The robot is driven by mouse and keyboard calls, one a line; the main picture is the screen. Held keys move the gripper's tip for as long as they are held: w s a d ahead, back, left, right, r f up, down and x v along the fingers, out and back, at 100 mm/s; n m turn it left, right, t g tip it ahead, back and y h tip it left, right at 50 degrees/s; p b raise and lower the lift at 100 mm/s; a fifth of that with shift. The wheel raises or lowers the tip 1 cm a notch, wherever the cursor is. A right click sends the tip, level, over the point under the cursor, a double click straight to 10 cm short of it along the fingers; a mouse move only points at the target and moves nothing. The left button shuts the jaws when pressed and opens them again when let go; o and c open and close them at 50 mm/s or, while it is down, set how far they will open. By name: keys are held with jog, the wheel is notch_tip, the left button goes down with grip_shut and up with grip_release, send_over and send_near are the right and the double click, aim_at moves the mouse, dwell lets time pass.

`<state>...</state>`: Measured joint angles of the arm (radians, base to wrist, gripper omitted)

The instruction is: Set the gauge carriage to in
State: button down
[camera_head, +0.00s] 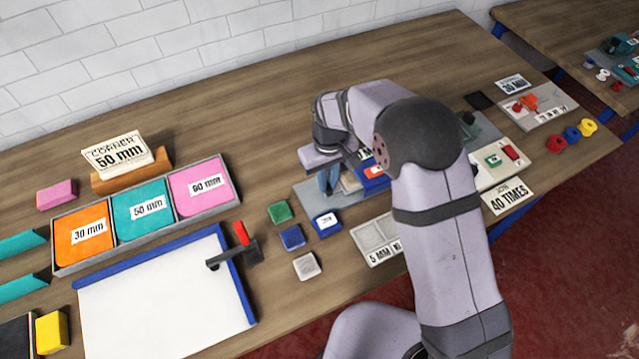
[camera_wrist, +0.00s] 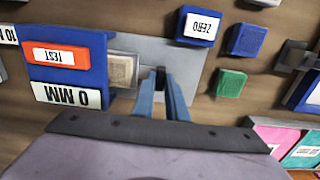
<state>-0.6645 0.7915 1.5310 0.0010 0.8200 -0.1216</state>
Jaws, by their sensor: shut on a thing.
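A thickness gauge (camera_wrist: 65,65) with an orange TEST label and a 0 MM display stands on a grey base plate (camera_wrist: 192,75) in the wrist view. Its blue body (camera_head: 350,183) shows partly behind my wrist in the head view. A beige block (camera_wrist: 122,70) sits between the gauge body and my fingers. My gripper (camera_wrist: 161,80) is shut on a small dark upright piece (camera_wrist: 160,74), which seems to be the gauge carriage, over the plate. In the head view my gripper (camera_head: 328,182) is low at the plate, and the held piece is hidden.
A blue ZERO button (camera_wrist: 198,26), a plain blue block (camera_wrist: 247,40) and a green block (camera_wrist: 231,83) lie beside the plate. A tray (camera_head: 58,262) of orange, teal and pink samples and a white board (camera_head: 165,300) stand left. Bare tabletop lies behind the gauge.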

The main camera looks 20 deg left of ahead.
aim_at(344, 180)
jog(key=w+d, duration=0.3)
jog(key=shift+w+d+r, duration=0.1)
jog(key=shift+w+d, duration=0.15)
jog(key=shift+w, duration=0.05)
jog(key=c, duration=1.8)
grip_release()
jog(key=shift+o, duration=0.2)
jog(key=shift+s, duration=0.1)
